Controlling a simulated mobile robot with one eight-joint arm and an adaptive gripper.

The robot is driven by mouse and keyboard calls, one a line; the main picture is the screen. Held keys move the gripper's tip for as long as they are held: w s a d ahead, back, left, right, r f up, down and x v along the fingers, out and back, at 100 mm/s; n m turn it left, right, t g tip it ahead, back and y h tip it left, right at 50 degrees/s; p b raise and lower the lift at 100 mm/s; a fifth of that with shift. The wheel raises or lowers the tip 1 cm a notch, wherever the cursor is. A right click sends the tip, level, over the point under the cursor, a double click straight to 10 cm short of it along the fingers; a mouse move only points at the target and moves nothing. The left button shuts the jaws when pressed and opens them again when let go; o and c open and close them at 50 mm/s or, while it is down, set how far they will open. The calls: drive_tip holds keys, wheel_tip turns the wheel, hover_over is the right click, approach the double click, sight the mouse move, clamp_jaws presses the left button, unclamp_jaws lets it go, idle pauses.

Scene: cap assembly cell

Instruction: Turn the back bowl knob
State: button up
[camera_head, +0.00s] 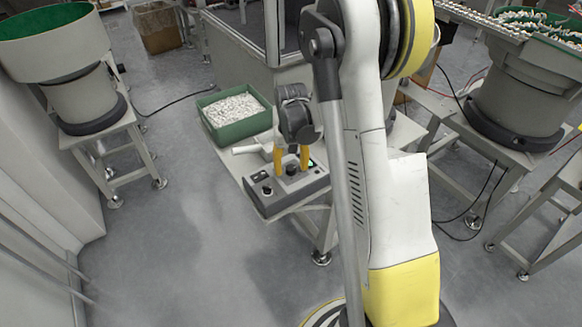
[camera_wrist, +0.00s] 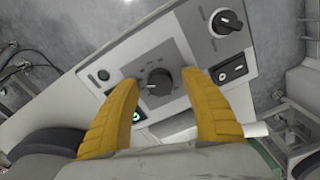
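A grey control box (camera_head: 290,194) sits on the near end of a bench. In the wrist view its panel (camera_wrist: 185,42) carries a round dark knob (camera_wrist: 157,83) with a white pointer line and a dial scale around it. A second black knob (camera_wrist: 227,21) sits at the panel's upper right. I cannot read which knob is labelled for the back bowl. My gripper (camera_head: 291,173) points down over the box, its two yellow fingers apart. In the wrist view the fingers (camera_wrist: 160,82) stand on either side of the round knob, with visible gaps. Nothing is held.
A black rocker switch (camera_wrist: 231,69), a small black button (camera_wrist: 103,75) and a lit green display (camera_wrist: 136,116) are on the panel. A green bin of white parts (camera_head: 233,112) stands behind the box. A feeder bowl (camera_head: 50,43) stands left. Floor at the front left is clear.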

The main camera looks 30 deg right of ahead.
sight(291, 168)
wheel_tip(291, 168, up, 12)
idle(0.6)
drive_tip(key=shift+r, duration=0.1)
idle(0.4)
drive_tip(key=s+a+r+n+t, duration=0.1)
drive_tip(key=s+a+r+t, duration=0.2)
drive_tip(key=s+a+r, duration=0.45)
drive_tip(key=s+a+r+n+t, duration=0.1)
drive_tip(key=s+a+t, duration=0.3)
drive_tip(key=s+a, duration=0.4)
drive_tip(key=s+n, duration=0.1)
drive_tip(key=s, duration=0.1)
drive_tip(key=shift+s+r, duration=0.35)
drive_tip(key=shift+r, duration=0.05)
idle(3.6)
